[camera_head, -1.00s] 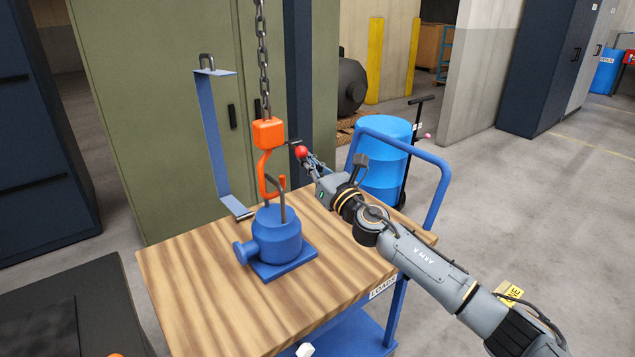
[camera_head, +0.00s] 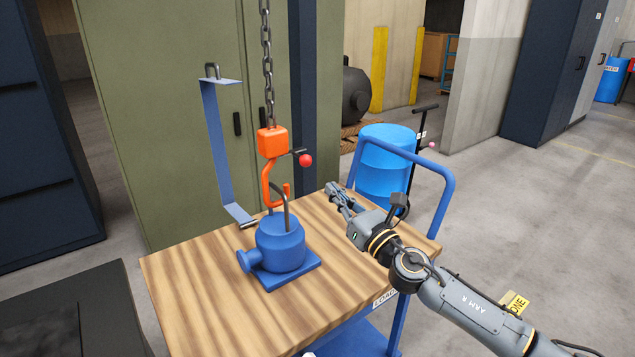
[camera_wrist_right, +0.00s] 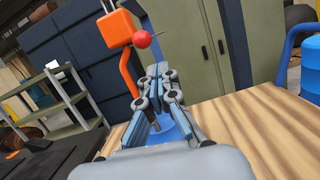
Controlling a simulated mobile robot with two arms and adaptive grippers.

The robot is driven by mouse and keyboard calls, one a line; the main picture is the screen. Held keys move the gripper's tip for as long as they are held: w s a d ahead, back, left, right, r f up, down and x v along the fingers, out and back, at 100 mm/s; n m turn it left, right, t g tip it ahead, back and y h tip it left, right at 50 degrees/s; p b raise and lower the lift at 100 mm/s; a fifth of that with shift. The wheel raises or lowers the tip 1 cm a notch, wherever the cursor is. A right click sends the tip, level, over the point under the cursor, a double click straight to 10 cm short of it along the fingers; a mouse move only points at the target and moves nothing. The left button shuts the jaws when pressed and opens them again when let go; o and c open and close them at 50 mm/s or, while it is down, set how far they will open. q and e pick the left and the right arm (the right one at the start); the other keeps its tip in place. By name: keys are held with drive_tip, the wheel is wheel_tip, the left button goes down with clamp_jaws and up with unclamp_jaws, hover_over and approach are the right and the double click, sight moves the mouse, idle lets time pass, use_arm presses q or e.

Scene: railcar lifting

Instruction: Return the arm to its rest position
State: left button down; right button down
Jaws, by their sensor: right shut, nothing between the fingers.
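My right gripper (camera_head: 338,194) is shut and empty above the right part of the wooden cart top (camera_head: 200,300), to the right of the hoist hook. It also shows in the right wrist view (camera_wrist_right: 157,72), with its fingers together. The orange hook block (camera_head: 272,142) hangs on a chain (camera_head: 267,70). A lever with a red ball knob (camera_head: 306,160) sticks out of its right side, apart from my gripper. The orange hook (camera_head: 268,185) meets the grey bail of the blue pump-like part (camera_head: 281,245), which stands upright on its square base on the cart. My left gripper is not in view.
The cart's blue handle (camera_head: 440,200) rises beside my right arm. A blue barrel (camera_head: 384,170) stands behind it. A blue C-shaped bracket (camera_head: 220,150) is left of the chain, before green cabinets (camera_head: 170,110). Open floor (camera_head: 540,210) lies to the right.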

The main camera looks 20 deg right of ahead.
drive_tip(key=s+d+f+m+g+h, duration=0.1)
drive_tip(key=s+f+m+g+h, duration=0.3)
drive_tip(key=s+f+m, duration=0.7)
drive_tip(key=s+d+f+m+g+h, duration=0.15)
drive_tip(key=s+f+m+h, duration=0.3)
drive_tip(key=f+m, duration=0.65)
drive_tip(key=s+a+f+m+g+y, duration=0.1)
drive_tip(key=s+a+f+m+g, duration=0.15)
drive_tip(key=s+m+g, duration=0.4)
drive_tip(key=s+a+f+m+g, duration=0.1)
drive_tip(key=s+f+m, duration=0.25)
drive_tip(key=s, duration=0.65)
drive_tip(key=s+a+f+m+g+y, duration=0.1)
drive_tip(key=s+f+m+g, duration=0.15)
drive_tip(key=s+m, duration=0.4)
drive_tip(key=s+f+n+g+p, duration=0.2)
drive_tip(key=s+f, duration=0.1)
drive_tip(key=f, duration=2.2)
drive_tip(key=s+d+f+g, duration=0.1)
drive_tip(key=s+d+f, duration=0.2)
drive_tip(key=s+f, duration=1.1)
drive_tip(key=s+p, duration=0.1)
drive_tip(key=s, duration=0.1)
drive_tip(key=shift+s, duration=0.3)
